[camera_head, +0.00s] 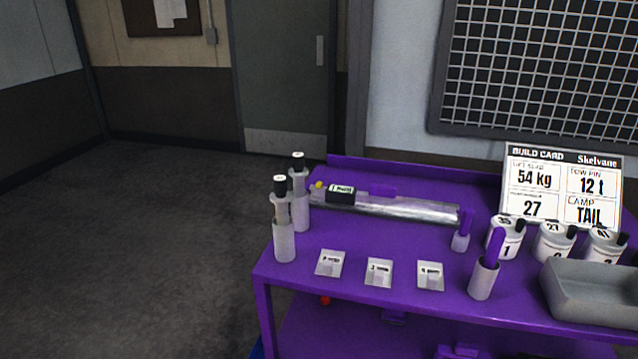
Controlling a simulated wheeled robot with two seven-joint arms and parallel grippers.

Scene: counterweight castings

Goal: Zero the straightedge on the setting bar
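A long silver bar (412,209) lies along the purple cart top, running from the back left toward the middle. A black block with a white-lettered label (340,194) sits on or against its left part, and a small yellow knob (319,185) shows at its left end. A purple piece (382,191) stands at the bar's back side. I cannot tell which of these parts is the straightedge and which is the setting bar. Neither of my grippers is in view.
Two upright black-capped cylinders (284,238) stand at the cart's left edge. Three label plates (379,272) lie in front. Purple-handled pieces stand in grey holders (482,281). Numbered white canisters (504,243), a grey tray (590,302) and a build card (562,185) are right. Floor left is clear.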

